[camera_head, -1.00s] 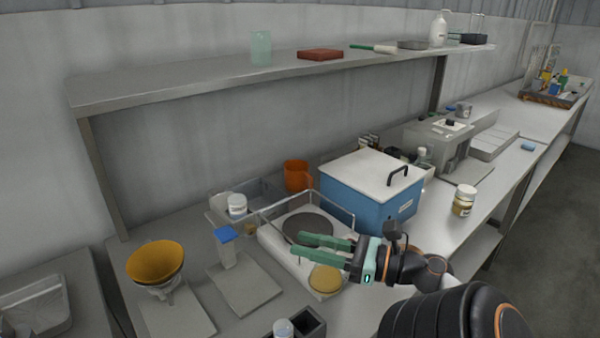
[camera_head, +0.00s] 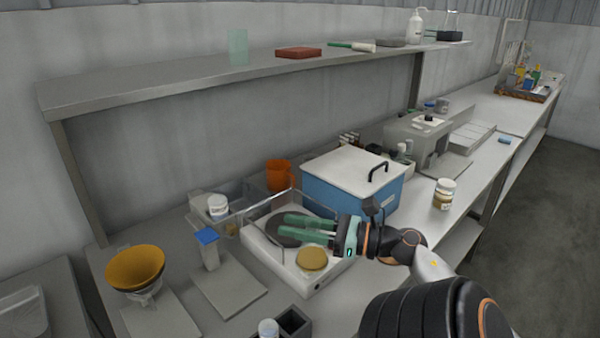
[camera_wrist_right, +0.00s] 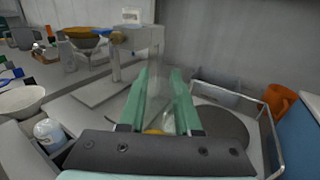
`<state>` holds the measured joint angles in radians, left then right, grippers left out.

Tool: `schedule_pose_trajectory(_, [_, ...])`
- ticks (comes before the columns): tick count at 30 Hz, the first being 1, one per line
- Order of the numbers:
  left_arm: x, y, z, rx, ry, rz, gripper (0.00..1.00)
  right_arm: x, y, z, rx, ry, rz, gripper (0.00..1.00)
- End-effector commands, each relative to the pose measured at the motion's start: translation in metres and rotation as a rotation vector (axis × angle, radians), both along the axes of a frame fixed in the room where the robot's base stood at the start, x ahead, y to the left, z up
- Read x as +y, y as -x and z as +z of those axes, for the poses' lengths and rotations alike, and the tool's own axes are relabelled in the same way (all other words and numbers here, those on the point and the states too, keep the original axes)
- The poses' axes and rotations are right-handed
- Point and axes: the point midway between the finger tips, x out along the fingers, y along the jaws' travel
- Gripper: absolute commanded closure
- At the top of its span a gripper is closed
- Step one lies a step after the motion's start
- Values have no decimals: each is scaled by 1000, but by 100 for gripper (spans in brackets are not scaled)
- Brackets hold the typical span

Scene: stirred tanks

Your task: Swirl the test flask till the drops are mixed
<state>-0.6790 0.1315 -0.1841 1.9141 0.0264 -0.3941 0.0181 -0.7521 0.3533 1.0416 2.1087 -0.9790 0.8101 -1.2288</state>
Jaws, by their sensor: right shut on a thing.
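My right gripper (camera_head: 286,225) is over the round dark plate (camera_head: 262,228) of a white bench device (camera_head: 262,250). In the right wrist view its green fingers (camera_wrist_right: 163,75) are shut on a clear glass piece (camera_wrist_right: 162,106), which seems to be the test flask. The glass is very faint, and the fingers hide its sides. I cannot make out its contents or any drops. In the head view the flask does not show clearly. My left gripper is not in view.
A yellow disc (camera_head: 312,258) lies at the device's front, and a clear guard (camera_head: 265,203) rises behind. A blue box (camera_head: 352,180) and an orange jug (camera_head: 279,174) stand behind. A yellow funnel (camera_head: 135,267) and a blue-topped stand (camera_head: 208,247) are at left.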

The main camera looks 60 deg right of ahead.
Motion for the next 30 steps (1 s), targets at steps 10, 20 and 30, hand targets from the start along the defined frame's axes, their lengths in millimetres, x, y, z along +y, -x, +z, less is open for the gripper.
schedule_pose_trajectory(10, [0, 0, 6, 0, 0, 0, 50, 6, -21, 2, -1, 0, 3, 100])
schedule_pose_trajectory(20, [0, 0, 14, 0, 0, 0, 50, 22, -33, 2, -1, -1, 2, 100])
schedule_pose_trajectory(30, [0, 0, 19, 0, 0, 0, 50, 43, -30, 1, 0, -1, 0, 100])
